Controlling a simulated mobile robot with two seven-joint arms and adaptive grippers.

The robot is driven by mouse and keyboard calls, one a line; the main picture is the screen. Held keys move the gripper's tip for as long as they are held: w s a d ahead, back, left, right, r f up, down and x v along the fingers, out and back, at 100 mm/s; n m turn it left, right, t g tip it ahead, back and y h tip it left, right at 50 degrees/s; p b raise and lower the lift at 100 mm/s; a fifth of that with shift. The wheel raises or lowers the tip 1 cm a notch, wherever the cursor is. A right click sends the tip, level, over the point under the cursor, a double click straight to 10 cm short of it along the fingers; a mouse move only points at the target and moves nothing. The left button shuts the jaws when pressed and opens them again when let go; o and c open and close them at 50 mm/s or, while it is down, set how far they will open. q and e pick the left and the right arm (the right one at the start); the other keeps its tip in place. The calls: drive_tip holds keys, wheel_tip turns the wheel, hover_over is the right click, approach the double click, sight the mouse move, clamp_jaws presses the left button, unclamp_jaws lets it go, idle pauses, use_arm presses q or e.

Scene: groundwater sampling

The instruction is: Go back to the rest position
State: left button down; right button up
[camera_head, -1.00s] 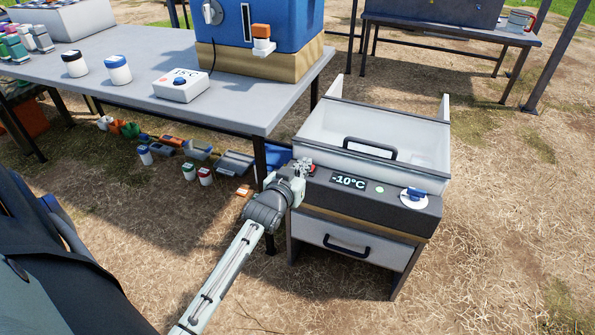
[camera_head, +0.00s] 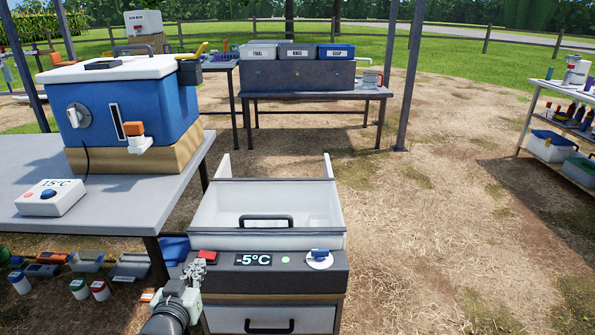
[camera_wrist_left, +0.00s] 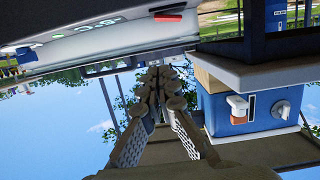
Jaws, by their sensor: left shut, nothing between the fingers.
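My left gripper (camera_head: 192,274) is at the lower left of the head view, just left of the freezer's control panel and close to a red switch (camera_head: 208,257). In the left wrist view its fingers (camera_wrist_left: 158,85) are together and empty. The red switch (camera_wrist_left: 168,17) also shows there, on the panel at the top, apart from the fingertips. The freezer unit (camera_head: 340,300) has an open white bin on top, a display (camera_head: 253,260) reading -5°C, a lit green light and a blue-and-white knob (camera_head: 319,258). My right gripper is not in view.
A grey table (camera_head: 110,212) with a blue cooler (camera_head: 130,103) and a 15°C controller (camera_head: 49,197) stands at left. Jars and trays lie beneath it. A bench (camera_head: 315,95) with labelled bins is behind, a shelf (camera_head: 560,124) at right. Open ground lies right of the freezer.

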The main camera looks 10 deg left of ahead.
use_arm(q)
drive_tip(key=s+d+f+m+g+h, duration=0.1)
drive_tip(key=s+d+f+g, duration=0.1)
drive_tip(key=s+f, duration=0.35)
drive_tip(key=s+d+f+m+g, duration=0.1)
drive_tip(key=s+d+f+g, duration=0.15)
drive_tip(key=f, duration=0.55)
drive_tip(key=s+d+f+m+g+h, duration=0.1)
drive_tip(key=s+f+g, duration=0.15)
drive_tip(key=f, duration=0.35)
drive_tip(key=s+d+f+m+g, duration=0.1)
drive_tip(key=s+f+g, duration=0.4)
drive_tip(key=s+f, duration=0.5)
drive_tip(key=s+d, duration=0.1)
drive_tip(key=s, duration=0.3)
drive_tip(key=shift+m, duration=0.3)
